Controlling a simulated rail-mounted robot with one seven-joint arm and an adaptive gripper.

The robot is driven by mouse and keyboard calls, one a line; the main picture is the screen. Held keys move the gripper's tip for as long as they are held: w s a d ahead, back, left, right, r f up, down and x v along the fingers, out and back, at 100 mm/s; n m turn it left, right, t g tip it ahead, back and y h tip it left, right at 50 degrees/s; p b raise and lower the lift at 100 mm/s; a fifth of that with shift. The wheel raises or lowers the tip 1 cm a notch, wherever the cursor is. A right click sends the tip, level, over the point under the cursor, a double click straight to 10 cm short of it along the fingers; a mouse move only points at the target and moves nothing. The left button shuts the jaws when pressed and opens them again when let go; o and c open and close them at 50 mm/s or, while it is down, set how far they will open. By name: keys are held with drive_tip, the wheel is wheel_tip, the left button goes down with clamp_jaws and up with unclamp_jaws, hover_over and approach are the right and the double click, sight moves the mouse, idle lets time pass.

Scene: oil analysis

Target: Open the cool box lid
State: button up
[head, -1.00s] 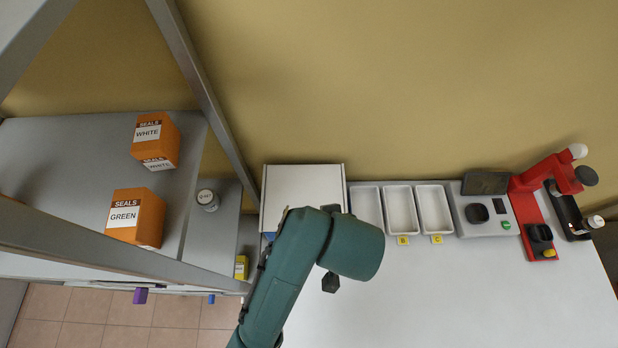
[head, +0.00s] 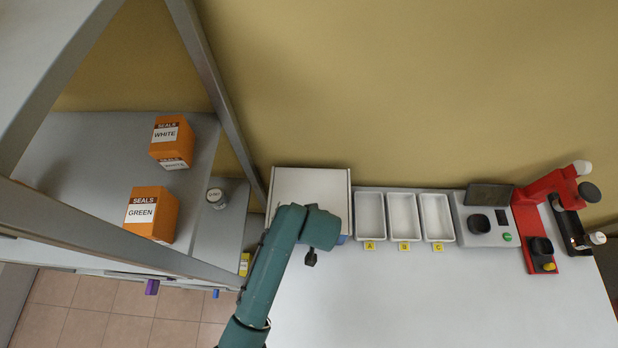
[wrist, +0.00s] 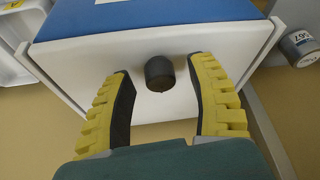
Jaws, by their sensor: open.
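The cool box shows its white lid (head: 310,190) in the head view, at the left end of the table against the wall. In the wrist view its white face (wrist: 75,60) carries a dark round knob (wrist: 159,73), with a blue part (wrist: 150,14) beyond it. My gripper (wrist: 165,88) is open, its two yellow and black fingers on either side of the knob. I cannot tell whether a finger touches the knob.
Three white trays (head: 404,215) marked A, B and C stand right of the box. A scale (head: 484,218) and a red device (head: 540,215) stand farther right. A shelf with orange seal boxes (head: 152,214) is at the left. The table front (head: 440,300) is clear.

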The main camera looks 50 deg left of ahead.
drive_tip(key=shift+a+f, duration=0.1)
drive_tip(key=shift+f, duration=0.15)
drive_tip(key=shift+c, duration=0.2)
clamp_jaws()
